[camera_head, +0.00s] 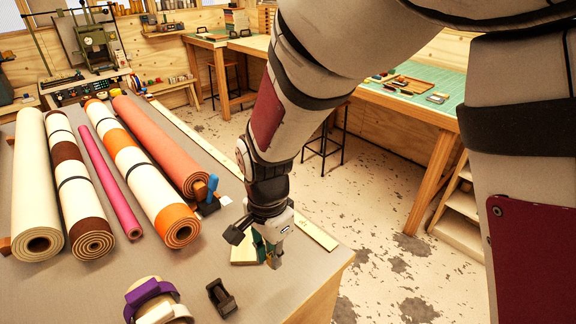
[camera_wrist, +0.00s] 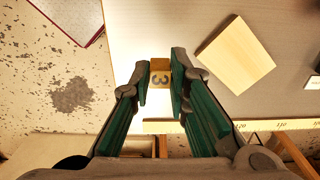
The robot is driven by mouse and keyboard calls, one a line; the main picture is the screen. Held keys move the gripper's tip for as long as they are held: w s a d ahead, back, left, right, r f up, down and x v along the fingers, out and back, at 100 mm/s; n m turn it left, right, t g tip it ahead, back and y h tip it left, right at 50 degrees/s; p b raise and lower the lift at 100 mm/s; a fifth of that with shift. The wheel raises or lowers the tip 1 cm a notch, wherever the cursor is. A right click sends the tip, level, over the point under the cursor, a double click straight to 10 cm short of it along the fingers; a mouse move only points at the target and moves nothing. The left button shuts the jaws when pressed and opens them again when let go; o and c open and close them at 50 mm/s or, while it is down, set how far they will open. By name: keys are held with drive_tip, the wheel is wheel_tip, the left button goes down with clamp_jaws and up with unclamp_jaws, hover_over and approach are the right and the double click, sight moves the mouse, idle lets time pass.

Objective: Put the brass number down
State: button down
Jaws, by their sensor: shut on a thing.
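The brass number (camera_wrist: 160,78), a small yellow-brown block with a dark figure that looks like a 3, sits between my fingertips in the wrist view. My gripper (camera_head: 266,254) is shut on it, near the front right corner of the grey table (camera_head: 262,292). In the head view the brass number is hidden by the fingers. A pale wooden block (camera_wrist: 235,55) lies to the right of the gripper in the wrist view. In the head view this block (camera_head: 243,252) shows just left of and behind the fingers. I cannot tell whether the brass number touches the table.
Several rolls, such as the orange one (camera_head: 160,145), lie on the left of the table. A black stand (camera_head: 222,297), a purple-and-white strapped object (camera_head: 155,303) and a blue-handled tool (camera_head: 211,195) are nearby. A measuring strip (camera_head: 310,231) runs along the right edge.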

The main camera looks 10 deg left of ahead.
drive_tip(key=shift+f, duration=3.5)
drive_tip(key=c, duration=1.5)
unclamp_jaws()
drive_tip(key=shift+f, duration=0.1)
drive_tip(key=shift+c, duration=0.2)
